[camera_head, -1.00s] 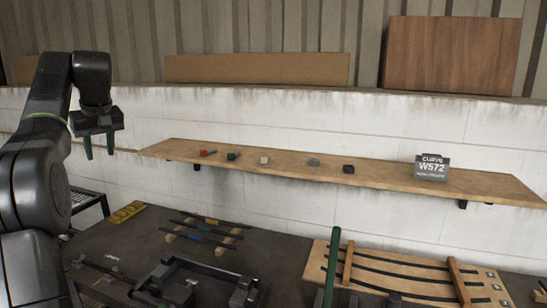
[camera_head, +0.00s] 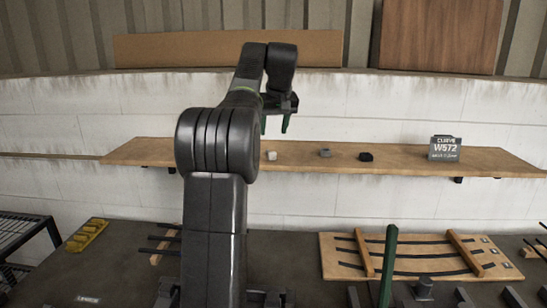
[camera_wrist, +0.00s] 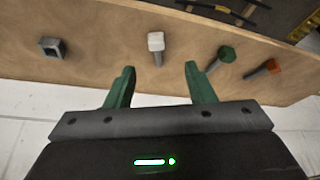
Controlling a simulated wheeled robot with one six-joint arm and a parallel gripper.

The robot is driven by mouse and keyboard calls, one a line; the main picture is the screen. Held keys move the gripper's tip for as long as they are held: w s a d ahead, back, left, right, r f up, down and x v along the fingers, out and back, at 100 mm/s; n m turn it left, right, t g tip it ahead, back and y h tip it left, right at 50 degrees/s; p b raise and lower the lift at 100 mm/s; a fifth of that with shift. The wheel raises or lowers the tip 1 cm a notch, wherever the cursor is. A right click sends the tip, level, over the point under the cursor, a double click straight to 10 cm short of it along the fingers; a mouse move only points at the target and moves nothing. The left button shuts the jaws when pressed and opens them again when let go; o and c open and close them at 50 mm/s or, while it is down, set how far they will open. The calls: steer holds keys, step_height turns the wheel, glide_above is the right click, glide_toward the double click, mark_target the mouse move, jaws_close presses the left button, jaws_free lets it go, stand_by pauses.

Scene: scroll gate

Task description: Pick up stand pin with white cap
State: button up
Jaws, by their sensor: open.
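The stand pin with the white cap (camera_head: 271,155) is on the long wooden shelf (camera_head: 480,163). In the wrist view its pale cap (camera_wrist: 156,41) and short grey shaft show just beyond the fingertips, between the lines of the two fingers. I cannot tell whether it stands or lies. My gripper (camera_head: 275,127) is above the shelf near this pin; its green fingers (camera_wrist: 159,75) are apart with nothing between them. The gripper does not appear to touch the pin.
On the shelf are also a black piece (camera_head: 366,157) and a W572 sign (camera_head: 445,148). A green post (camera_head: 388,265) rises in front.

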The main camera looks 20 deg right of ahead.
mark_target(273, 153)
steer(key=x, duration=0.3)
steer(key=shift+d+f, duration=0.35)
steer(key=shift+f, duration=0.05)
steer(key=p+x, duration=0.1)
steer(key=x, duration=0.4)
steer(key=shift+w+f, duration=0.2)
steer(key=shift+f, duration=0.1)
jaws_close()
